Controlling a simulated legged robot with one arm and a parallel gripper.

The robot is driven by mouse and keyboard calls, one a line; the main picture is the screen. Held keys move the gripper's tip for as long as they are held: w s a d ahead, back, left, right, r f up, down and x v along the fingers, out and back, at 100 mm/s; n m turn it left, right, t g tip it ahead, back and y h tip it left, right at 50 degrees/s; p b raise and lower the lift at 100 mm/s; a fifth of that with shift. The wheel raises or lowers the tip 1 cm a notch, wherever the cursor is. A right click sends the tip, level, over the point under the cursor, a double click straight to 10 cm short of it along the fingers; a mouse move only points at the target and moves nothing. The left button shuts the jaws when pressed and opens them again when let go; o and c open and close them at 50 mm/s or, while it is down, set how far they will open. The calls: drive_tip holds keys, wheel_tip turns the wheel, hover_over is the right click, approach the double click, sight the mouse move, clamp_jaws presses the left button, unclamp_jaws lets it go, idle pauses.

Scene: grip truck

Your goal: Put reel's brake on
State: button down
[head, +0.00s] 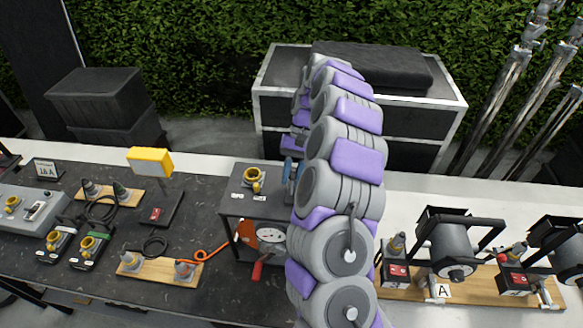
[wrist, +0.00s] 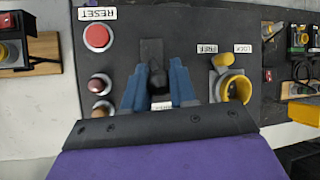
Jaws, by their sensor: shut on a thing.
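In the head view a dark control box (head: 237,204) stands on the left table with a yellow ring-shaped knob (head: 253,179) on top. In the wrist view the box top (wrist: 202,45) shows this yellow knob (wrist: 236,87) near labels FREE and LOCK, and a red button (wrist: 97,37) under RESET. My gripper (wrist: 158,72) has its blue fingers shut on a black lever (wrist: 152,50) between the button and the knob. The lever's lower part and a label below are partly hidden. A reel (head: 450,245) marked A sits on a wooden board at the right.
A red handle (head: 262,265) and a white dial (head: 270,235) are on the box's front. An orange cable (head: 208,254) lies left of it. A second reel (head: 565,240) is at the right edge. A black case (head: 280,75) stands behind.

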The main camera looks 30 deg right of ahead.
drive_tip(key=shift+w+d+f+g+y+p, duration=0.15)
drive_tip(key=shift+g+y+p, duration=0.3)
drive_tip(key=shift+p, duration=0.35)
drive_tip(key=c, duration=1)
unclamp_jaws()
drive_tip(key=shift+o, duration=0.2)
drive_tip(key=shift+w+d, duration=0.1)
drive_tip(key=p+v, duration=0.4)
drive_tip(key=p, duration=0.1)
drive_tip(key=shift+d, duration=0.1)
drive_tip(key=p+v, duration=0.3)
drive_tip(key=p, duration=0.2)
drive_tip(key=shift+w+p, duration=0.1)
drive_tip(key=shift+p, duration=0.3)
drive_tip(key=shift+w, duration=0.1)
